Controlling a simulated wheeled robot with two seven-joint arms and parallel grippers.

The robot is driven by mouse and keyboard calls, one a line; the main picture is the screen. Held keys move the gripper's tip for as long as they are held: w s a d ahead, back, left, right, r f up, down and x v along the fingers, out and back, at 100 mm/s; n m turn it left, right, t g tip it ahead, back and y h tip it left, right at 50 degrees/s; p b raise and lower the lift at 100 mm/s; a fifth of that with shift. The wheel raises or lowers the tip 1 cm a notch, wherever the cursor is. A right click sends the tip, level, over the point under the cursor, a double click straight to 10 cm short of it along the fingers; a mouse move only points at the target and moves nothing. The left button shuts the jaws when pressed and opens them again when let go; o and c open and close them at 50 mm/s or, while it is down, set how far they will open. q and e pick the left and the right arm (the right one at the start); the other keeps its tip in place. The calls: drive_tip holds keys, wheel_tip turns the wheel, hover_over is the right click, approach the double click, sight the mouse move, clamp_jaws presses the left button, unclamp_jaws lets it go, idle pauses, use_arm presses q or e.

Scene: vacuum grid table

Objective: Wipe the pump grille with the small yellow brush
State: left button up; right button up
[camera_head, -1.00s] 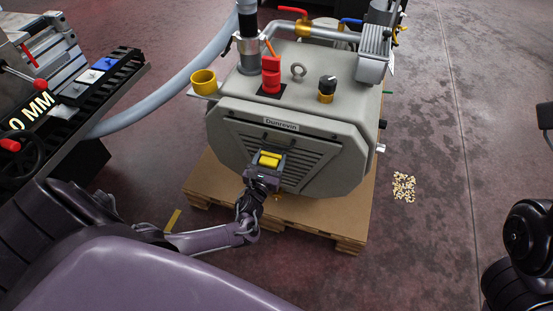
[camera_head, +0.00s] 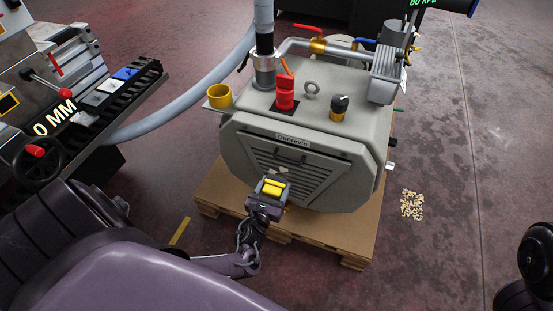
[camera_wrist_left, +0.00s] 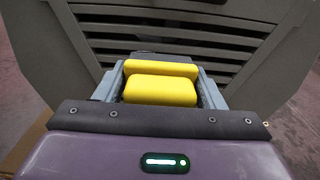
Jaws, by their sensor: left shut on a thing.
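The pump (camera_head: 340,135) is a grey box with a slatted grille (camera_head: 300,170) on its front face. My left gripper (camera_head: 270,187) is in front of the lower left part of the grille. It is shut on the small yellow brush (camera_head: 273,186). In the left wrist view the yellow brush (camera_wrist_left: 160,88) sits between the fingers, with the dark slats of the grille (camera_wrist_left: 180,45) behind it. The brush's far side is hidden, so I cannot tell whether it touches the grille. A few pale specks show on the grille above the brush. My right gripper is not in view.
The pump stands on a wooden pallet (camera_head: 345,243). A machine with a black rack (camera_head: 110,105) stands at left. Pale bits (camera_head: 412,205) lie on the floor at right.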

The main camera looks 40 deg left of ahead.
sight(270, 195)
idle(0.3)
use_arm(q)
drive_tip(key=shift+p+v, duration=0.65)
drive_tip(key=shift+v, duration=0.9)
